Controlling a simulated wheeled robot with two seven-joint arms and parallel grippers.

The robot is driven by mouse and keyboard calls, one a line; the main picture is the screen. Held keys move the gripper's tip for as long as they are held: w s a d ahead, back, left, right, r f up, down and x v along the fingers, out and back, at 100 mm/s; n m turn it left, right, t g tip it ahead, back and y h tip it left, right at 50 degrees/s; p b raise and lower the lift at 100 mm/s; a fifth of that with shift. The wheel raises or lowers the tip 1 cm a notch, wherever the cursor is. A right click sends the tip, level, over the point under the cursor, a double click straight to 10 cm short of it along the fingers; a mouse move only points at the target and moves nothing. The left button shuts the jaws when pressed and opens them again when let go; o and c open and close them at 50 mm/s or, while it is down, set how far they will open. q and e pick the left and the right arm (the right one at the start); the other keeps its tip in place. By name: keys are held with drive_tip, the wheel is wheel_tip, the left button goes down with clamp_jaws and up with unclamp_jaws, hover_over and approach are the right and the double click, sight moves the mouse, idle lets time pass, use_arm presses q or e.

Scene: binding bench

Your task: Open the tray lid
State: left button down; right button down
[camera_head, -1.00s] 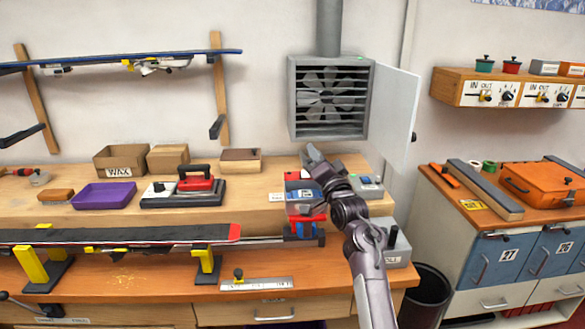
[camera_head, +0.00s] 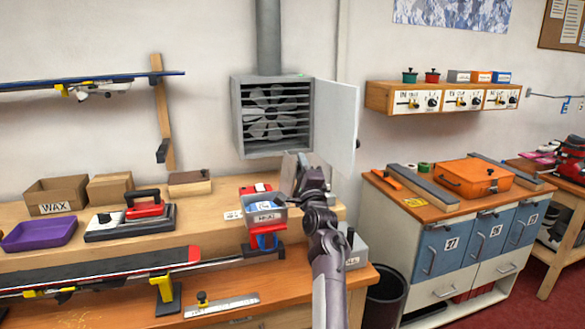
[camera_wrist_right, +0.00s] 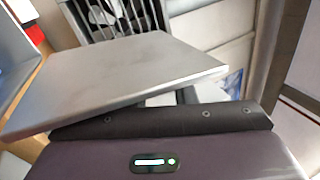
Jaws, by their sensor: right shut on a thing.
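In the right wrist view the lid (camera_wrist_right: 125,80) spans the middle as a plain grey plate in front of the gripper body. My left gripper is not in view.
A ski (camera_head: 100,272) lies in the bench vise in front of the tray. An iron (camera_head: 130,215) and cardboard boxes stand to the left. The fan's open door (camera_head: 336,128) is close behind the right gripper. A cabinet (camera_head: 462,240) stands at the right.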

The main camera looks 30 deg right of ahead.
drive_tip(key=shift+s+d+f+m+h, duration=0.1)
drive_tip(key=shift+d+f+m+h, duration=0.15)
drive_tip(key=shift+m, duration=0.25)
drive_tip(key=shift+s+d+f+m+h, duration=0.1)
drive_tip(key=shift+d+m+h, duration=0.1)
drive_tip(key=shift+m+h, duration=0.25)
drive_tip(key=shift+g, duration=0.3)
drive_tip(key=c, duration=1.2)
unclamp_jaws()
drive_tip(key=b+v, duration=0.2)
drive_tip(key=v, duration=0.5)
drive_tip(key=shift+s+f, duration=0.15)
drive_tip(key=shift+s, duration=0.15)
